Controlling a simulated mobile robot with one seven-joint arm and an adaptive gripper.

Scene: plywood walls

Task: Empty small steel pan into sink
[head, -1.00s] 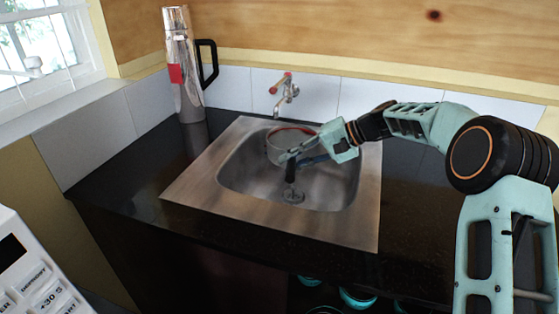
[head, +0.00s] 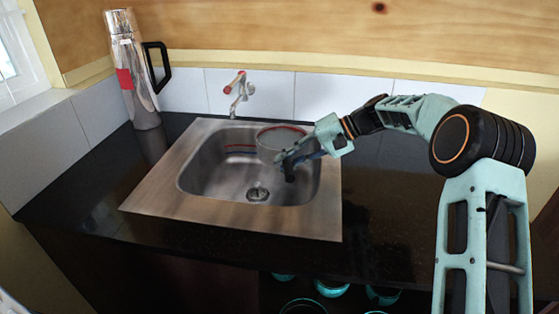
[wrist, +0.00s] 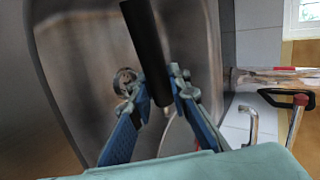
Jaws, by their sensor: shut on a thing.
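The small steel pan (head: 268,146) is over the right back part of the steel sink (head: 160,196) in the head view, its rim showing a reddish line. Its black handle (head: 289,173) points toward the front of the sink. My gripper (head: 287,159) is shut on this handle. In the wrist view the handle (wrist: 146,45) runs between the two blue fingers of my gripper (wrist: 158,92), with the sink basin (wrist: 85,60) behind. The pan's body is mostly hidden there. I cannot see what is in the pan, or tell its exact tilt.
The faucet (head: 237,90) stands behind the sink. A steel flask (head: 131,75) with a black handle stands at the back left corner. The drain (head: 257,193) shows in the basin. The dark counter (head: 80,195) is clear on the left; several teal-rimmed items lie below its front.

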